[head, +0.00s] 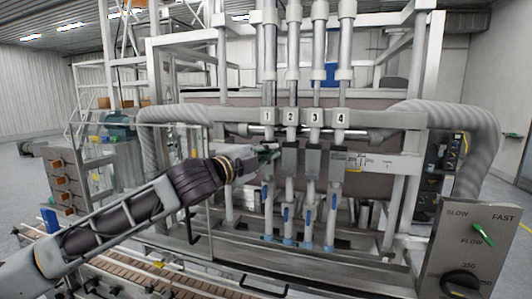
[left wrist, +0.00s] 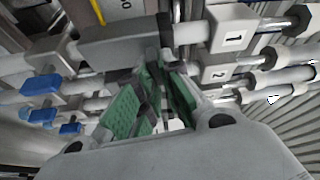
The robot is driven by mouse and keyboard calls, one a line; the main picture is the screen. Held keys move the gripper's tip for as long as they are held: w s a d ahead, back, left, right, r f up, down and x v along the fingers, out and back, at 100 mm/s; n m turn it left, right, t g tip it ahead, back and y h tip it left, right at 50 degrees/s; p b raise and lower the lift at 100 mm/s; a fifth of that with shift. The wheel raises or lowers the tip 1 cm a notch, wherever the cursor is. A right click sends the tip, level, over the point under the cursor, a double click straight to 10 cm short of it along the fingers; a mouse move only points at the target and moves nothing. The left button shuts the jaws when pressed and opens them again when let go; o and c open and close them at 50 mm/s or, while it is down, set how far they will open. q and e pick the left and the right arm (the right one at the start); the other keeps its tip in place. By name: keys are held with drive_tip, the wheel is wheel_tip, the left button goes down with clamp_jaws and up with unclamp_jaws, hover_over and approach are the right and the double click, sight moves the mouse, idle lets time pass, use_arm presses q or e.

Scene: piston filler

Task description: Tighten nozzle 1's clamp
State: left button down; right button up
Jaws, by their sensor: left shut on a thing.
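Nozzle 1, under the label plate 1 (head: 268,115), is the leftmost of the upright nozzles in the head view. My left gripper (head: 268,153) reaches in from the left in front of nozzle 1, just below its label, and largely covers its clamp there. In the left wrist view the clamp (left wrist: 122,42) is a dark grey block in line with the label 1 (left wrist: 234,38). The green-padded fingers of my left gripper (left wrist: 160,65) are shut at its near edge; the small part gripped is mostly hidden between the fingertips. My right gripper is not in view.
Clamp blocks of nozzle 2 (head: 289,160), nozzle 3 (head: 312,161) and nozzle 4 (head: 336,163) stand close on the right. Blue-marked nozzle tubes hang below. A conveyor (head: 120,280) runs at lower left. A control panel (head: 470,255) stands at lower right.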

use_arm(q)
drive_tip(key=shift+f+m+g, duration=0.1)
drive_tip(key=shift+m+g, duration=0.2)
drive_tip(key=shift+m, duration=0.6)
drive_tip(key=c, duration=1.6)
unclamp_jaws()
drive_tip(key=shift+o, duration=0.2)
drive_tip(key=shift+s, duration=0.15)
drive_tip(key=v, duration=1.1)
drive_tip(key=shift+s+a, duration=0.25)
